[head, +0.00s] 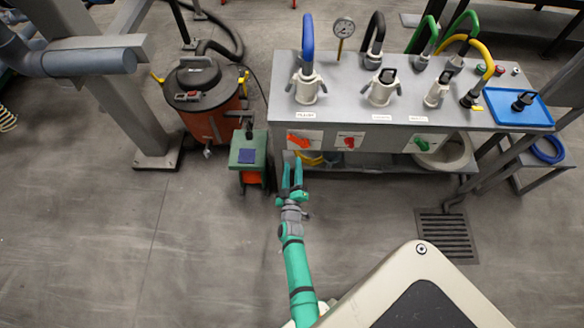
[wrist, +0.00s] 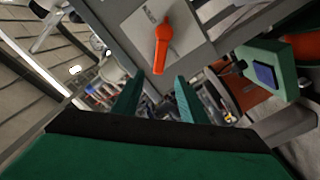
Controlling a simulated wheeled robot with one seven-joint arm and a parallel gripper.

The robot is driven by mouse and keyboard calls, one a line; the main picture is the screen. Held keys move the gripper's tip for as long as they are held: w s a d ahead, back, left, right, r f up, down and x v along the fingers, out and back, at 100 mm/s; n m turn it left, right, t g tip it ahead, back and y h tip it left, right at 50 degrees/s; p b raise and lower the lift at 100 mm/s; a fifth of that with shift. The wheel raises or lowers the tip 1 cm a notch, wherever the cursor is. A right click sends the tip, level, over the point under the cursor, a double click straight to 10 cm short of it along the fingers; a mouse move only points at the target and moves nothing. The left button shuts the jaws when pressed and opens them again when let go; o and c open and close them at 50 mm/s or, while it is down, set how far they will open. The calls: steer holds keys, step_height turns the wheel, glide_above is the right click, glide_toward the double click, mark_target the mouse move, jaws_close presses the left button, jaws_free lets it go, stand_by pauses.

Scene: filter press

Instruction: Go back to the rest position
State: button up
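My gripper (head: 291,170) is green and sits at the end of my outstretched green arm, just in front of the workbench's front panel. In the wrist view its two fingers (wrist: 155,93) stand apart with nothing held between them. An orange lever handle (head: 299,140) is on a white plate at the left end of the panel. It also shows in the wrist view (wrist: 162,45), above and beyond the fingertips and apart from them.
The workbench (head: 345,95) carries several hose couplings, a gauge (head: 343,28) and a blue tray (head: 518,108). A green box (head: 247,150) on a cart and an orange vacuum (head: 205,110) stand left of my gripper. Open floor (head: 110,245) lies left; a drain grate (head: 446,236) lies right.

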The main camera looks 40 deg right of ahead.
stand_by(0.4)
steer(key=s+a+r+n+t+y, duration=0.1)
steer(key=s+a+r+y, duration=0.3)
steer(key=s+a, duration=0.65)
steer(key=s+a+r+n+t+y, duration=0.15)
steer(key=s+a+r+y, duration=0.25)
steer(key=s+a, duration=0.6)
steer(key=s+a+r+m+y, duration=0.3)
steer(key=s+a+r, duration=0.7)
steer(key=a+r, duration=0.4)
steer(key=shift+s+a+r+m+g+y, duration=0.25)
steer(key=shift+r+m+g+y, duration=0.15)
steer(key=shift+r, duration=0.5)
steer(key=shift+w, duration=0.1)
steer(key=shift+c, duration=1)
